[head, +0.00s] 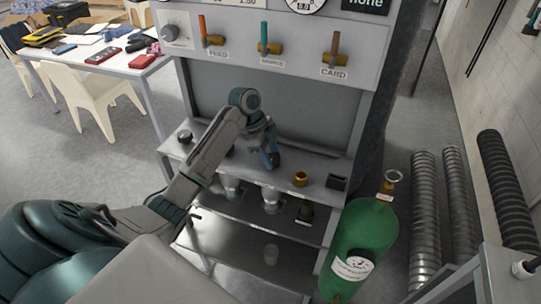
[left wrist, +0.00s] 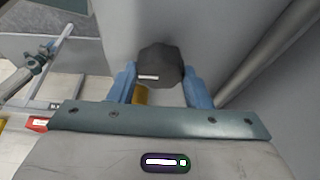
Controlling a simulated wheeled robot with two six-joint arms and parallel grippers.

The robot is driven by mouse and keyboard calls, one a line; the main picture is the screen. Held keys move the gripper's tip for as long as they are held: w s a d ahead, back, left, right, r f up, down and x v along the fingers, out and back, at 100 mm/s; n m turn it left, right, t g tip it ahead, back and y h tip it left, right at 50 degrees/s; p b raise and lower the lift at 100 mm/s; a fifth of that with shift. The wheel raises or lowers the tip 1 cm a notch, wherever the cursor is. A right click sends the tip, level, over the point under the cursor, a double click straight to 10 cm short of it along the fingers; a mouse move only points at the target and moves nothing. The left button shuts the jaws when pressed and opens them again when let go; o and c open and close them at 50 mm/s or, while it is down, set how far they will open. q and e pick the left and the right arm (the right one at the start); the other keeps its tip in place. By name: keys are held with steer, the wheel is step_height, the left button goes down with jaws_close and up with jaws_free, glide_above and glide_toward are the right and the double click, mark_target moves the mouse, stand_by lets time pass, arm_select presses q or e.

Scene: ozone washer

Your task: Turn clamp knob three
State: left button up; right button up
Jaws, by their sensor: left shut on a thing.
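The washer bench shelf (head: 318,168) has a dark clamp knob (head: 184,136) at its left end. My left gripper (head: 272,160) points down at the shelf further right, its blue fingers low over the surface. In the left wrist view, a dark, many-sided knob (left wrist: 160,62) with a short white mark sits between the blue fingers. The fingers are shut on it, one on each side. In the head view this knob is hidden by the gripper. My right gripper is not in view.
A brass fitting (head: 301,178) and a dark block (head: 337,183) stand right of the gripper. Clear bottles (head: 270,199) hang below the shelf. A green gas cylinder (head: 356,242) stands at the front right. Valve levers (head: 264,37) line the panel above.

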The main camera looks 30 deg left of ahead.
mark_target(272, 157)
arm_select(q)
steer(key=shift+r, duration=0.1)
stand_by(0.3)
steer(key=o, duration=1)
steer(key=b+v, duration=0.2)
steer(key=v, duration=0.2)
steer(key=shift+a+r+b, duration=0.25)
steer(key=shift+a+b, duration=0.05)
steer(key=p+v, duration=0.3)
steer(key=v, duration=0.3)
steer(key=shift+w, duration=0.1)
